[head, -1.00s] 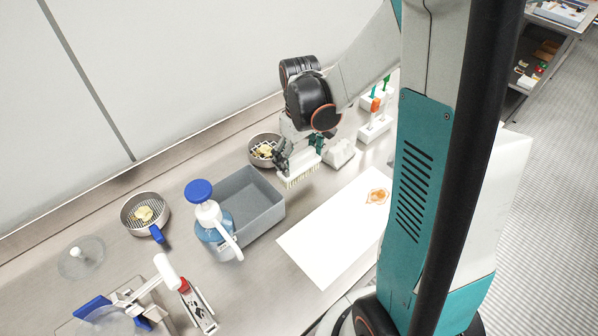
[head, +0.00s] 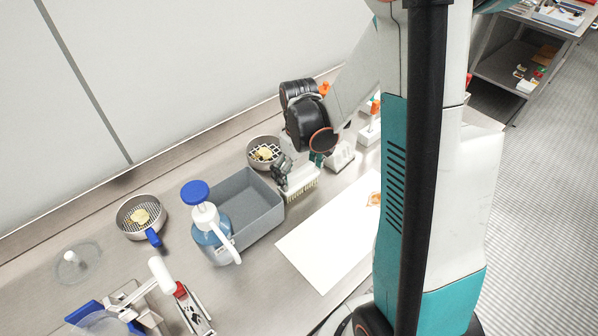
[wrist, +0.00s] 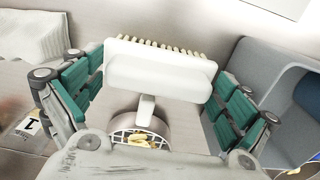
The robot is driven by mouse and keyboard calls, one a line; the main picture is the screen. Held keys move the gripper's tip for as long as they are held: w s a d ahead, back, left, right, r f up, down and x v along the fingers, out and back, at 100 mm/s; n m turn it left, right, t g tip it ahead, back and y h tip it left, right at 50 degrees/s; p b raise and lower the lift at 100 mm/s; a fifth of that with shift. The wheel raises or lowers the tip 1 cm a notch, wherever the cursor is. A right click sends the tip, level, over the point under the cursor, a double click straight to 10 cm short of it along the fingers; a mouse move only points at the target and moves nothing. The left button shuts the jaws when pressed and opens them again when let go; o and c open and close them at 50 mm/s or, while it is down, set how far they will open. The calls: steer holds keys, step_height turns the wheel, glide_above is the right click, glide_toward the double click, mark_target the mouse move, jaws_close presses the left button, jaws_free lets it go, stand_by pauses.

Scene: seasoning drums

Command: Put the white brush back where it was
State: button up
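The white brush (head: 300,180) is between the teal fingers of my gripper (head: 300,172), bristles downward, beside the right end of the grey bin.
The grey bin (head: 262,222) is left of the brush, with a blue-capped bottle (head: 206,222) in front. A strainer pan (head: 263,150) stands behind. A white sheet (head: 322,248) lies in front. Another strainer pan (head: 140,215) is farther left.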

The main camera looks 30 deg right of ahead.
steer(key=shift+r, duration=0.15)
step_height(320, 180, up, 12)
steer(key=p, duration=0.4)
stand_by(0.3)
